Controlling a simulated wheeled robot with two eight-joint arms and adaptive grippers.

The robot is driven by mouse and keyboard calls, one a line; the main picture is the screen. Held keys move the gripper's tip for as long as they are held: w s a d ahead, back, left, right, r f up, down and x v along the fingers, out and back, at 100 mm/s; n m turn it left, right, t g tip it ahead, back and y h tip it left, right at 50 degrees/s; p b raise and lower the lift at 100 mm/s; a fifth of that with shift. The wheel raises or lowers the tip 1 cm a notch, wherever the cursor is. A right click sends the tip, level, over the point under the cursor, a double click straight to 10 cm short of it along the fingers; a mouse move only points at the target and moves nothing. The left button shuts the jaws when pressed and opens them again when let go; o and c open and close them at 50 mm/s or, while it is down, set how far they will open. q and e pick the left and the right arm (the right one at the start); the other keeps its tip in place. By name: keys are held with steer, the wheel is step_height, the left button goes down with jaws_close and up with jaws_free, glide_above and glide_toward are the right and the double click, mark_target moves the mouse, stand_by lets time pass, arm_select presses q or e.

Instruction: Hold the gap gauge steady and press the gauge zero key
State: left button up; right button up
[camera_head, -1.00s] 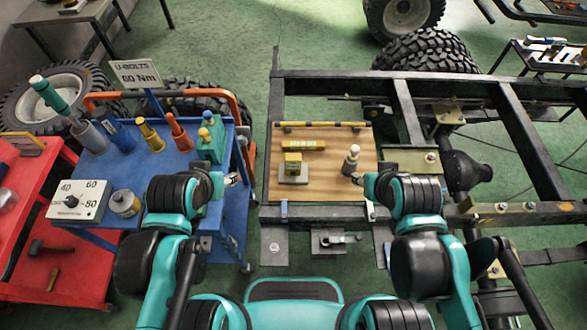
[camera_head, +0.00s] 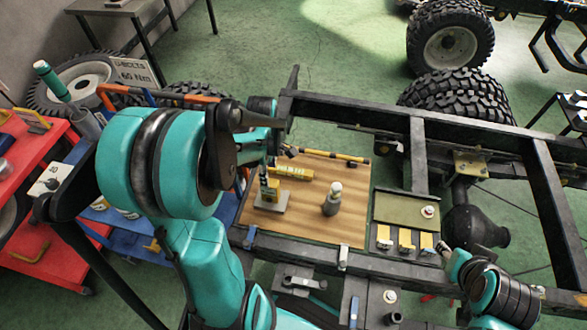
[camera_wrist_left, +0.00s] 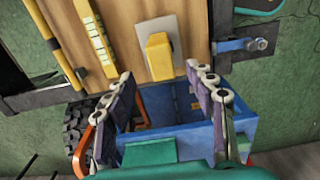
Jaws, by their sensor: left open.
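The gap gauge, which I take to be the yellow block on a grey plate (camera_head: 270,198), stands on the wooden board (camera_head: 300,222). Its yellow block (camera_wrist_left: 159,58) also shows in the left wrist view, just beyond and between the fingertips. My left gripper (camera_head: 272,166) reaches over the board from the left, above and close to the gauge. In the left wrist view its two fingers (camera_wrist_left: 160,78) are spread and empty. My right gripper (camera_head: 446,251) is at the right, beside the small tray's front edge; its fingers are too small to judge. I cannot make out the zero key.
A grey bottle with a cream cap (camera_head: 332,200) stands right of the gauge. A yellow lettered bar (camera_head: 292,173) lies behind it. A tray (camera_head: 403,210) with several yellow pieces lies right of the board. The dark chassis rail (camera_head: 300,250) runs along the front.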

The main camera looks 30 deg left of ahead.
mark_target(270, 191)
arm_select(q)
step_height(270, 191, down, 8)
steer(key=b, duration=0.3)
steer(key=shift+s+a+r, duration=0.1)
steer(key=shift+r, duration=0.1)
arm_select(e)
step_height(270, 191, down, 3)
steer(key=shift+s+a+f, duration=0.1)
arm_select(q)
jaws_close()
arm_select(e)
steer(key=shift+c, duration=0.3)
jaws_close()
stand_by(1.3)
